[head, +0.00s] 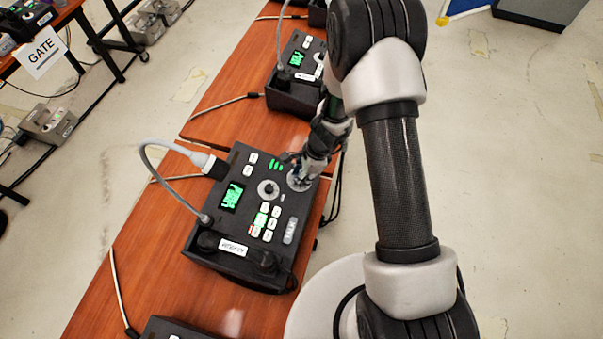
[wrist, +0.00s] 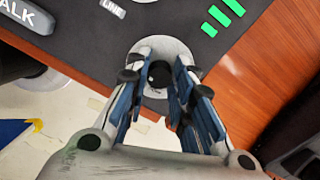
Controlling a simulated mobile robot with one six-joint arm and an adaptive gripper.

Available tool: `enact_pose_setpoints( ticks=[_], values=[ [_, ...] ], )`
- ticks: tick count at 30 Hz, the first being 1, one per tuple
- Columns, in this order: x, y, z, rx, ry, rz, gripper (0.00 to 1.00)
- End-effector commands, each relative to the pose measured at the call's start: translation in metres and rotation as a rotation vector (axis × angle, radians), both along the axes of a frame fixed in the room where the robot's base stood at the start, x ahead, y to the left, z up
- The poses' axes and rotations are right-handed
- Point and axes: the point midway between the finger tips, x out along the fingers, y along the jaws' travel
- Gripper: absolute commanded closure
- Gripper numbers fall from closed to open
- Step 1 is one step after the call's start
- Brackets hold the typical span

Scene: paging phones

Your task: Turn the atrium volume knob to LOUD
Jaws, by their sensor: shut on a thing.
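The atrium paging phone (head: 222,215) is a dark console on the wooden table, with a label that appears to read ATRIUM (head: 233,249). Its volume knob (wrist: 160,74) is dark and stands on a pale round plate (wrist: 154,48) near the console's edge; the plate also shows in the head view (head: 298,184). My gripper (wrist: 159,80) has its blue-padded fingers on either side of the knob, shut on it. In the head view my gripper (head: 303,177) partly hides the plate and covers the knob. The knob's pointer and the plate's markings cannot be made out.
Green bars (wrist: 222,18) are lit beside the plate. A second grey dial (head: 268,190), lit buttons (head: 262,219) and a green screen (head: 232,196) share the console. A grey cable (head: 158,142) loops at its left. Another phone (head: 297,85) stands farther back.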

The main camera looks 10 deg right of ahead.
Motion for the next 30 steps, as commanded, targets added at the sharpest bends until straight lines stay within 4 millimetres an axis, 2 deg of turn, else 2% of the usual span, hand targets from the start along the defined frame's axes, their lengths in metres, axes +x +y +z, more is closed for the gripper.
enact_pose_setpoints(
  ticks=[9, 24, 25, 30],
  values=[
    [0.0, -0.0001, 0.0001, 0.011, 0.025, -0.1, 1.0],
    [0.0001, -0.0002, -0.0001, 0.012, 0.029, -0.118, 1.0],
    [0.0001, -0.0002, 0.0, 0.012, 0.029, -0.118, 0.77],
    [0.0001, -0.0002, 0.0, 0.012, 0.028, -0.117, 0.65]
  ],
)
